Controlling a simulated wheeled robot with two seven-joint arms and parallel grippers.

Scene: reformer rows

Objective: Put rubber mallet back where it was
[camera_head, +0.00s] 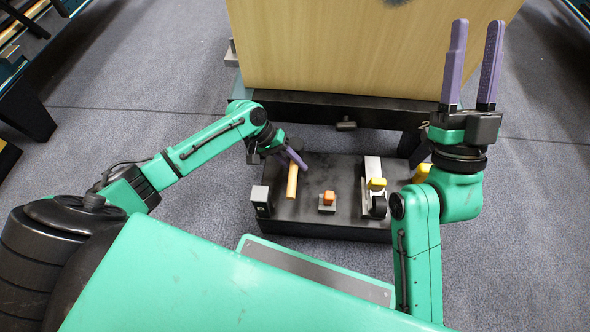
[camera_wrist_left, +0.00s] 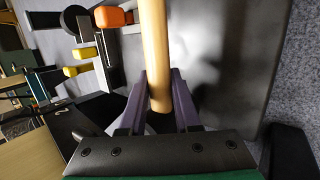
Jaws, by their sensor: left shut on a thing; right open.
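The rubber mallet shows as a pale wooden handle (camera_head: 292,181) over the black bench top (camera_head: 346,171), at its left part. My left gripper (camera_head: 296,160) is shut on it. In the left wrist view the purple fingers (camera_wrist_left: 161,100) lie on both sides of the handle (camera_wrist_left: 153,50) near one end, and the handle runs out of the top of the picture. I cannot make out the mallet head in either view. My right gripper (camera_head: 476,26) is open and empty, raised with its fingers upward at the upper right, away from the bench top.
A grey-black block (camera_head: 260,201) stands at the bench top's left front corner. An orange piece on a grey base (camera_head: 327,199) is in the middle. A pale rail (camera_head: 373,168) with a yellow piece and black wheel stands right. A large wooden panel (camera_head: 340,45) rises behind.

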